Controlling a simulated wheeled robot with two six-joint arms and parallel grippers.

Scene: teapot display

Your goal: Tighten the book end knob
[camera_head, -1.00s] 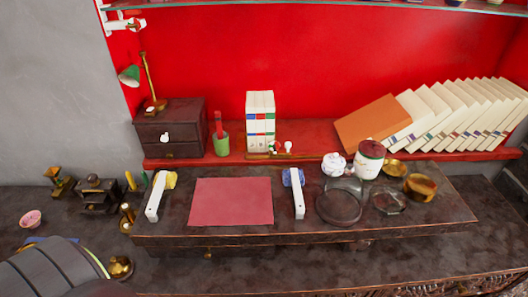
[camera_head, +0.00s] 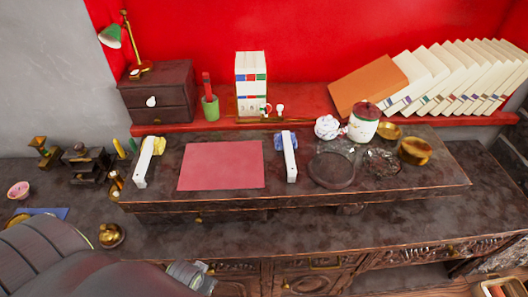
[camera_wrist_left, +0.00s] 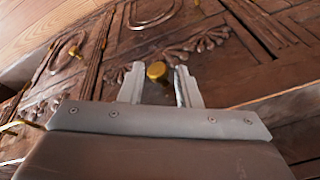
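The book end is a brass rail (camera_head: 262,120) on the red shelf below a block of white books (camera_head: 251,76). A small pale knob (camera_head: 280,109) stands at its right part; fine detail is too small to tell. My left arm reaches in from the lower left of the head view, far from the book end. In the left wrist view my left gripper (camera_wrist_left: 159,88) is open, pointing at a carved wooden cabinet front, with a brass drawer knob (camera_wrist_left: 157,71) showing between the fingers; I cannot tell any contact. My right gripper is not in view.
A dark raised stand (camera_head: 330,203) holds a red mat (camera_head: 221,165), two white bars, a lidded jar (camera_head: 364,121) and brass bowls (camera_head: 415,151). Leaning books (camera_head: 430,80) fill the shelf's right.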

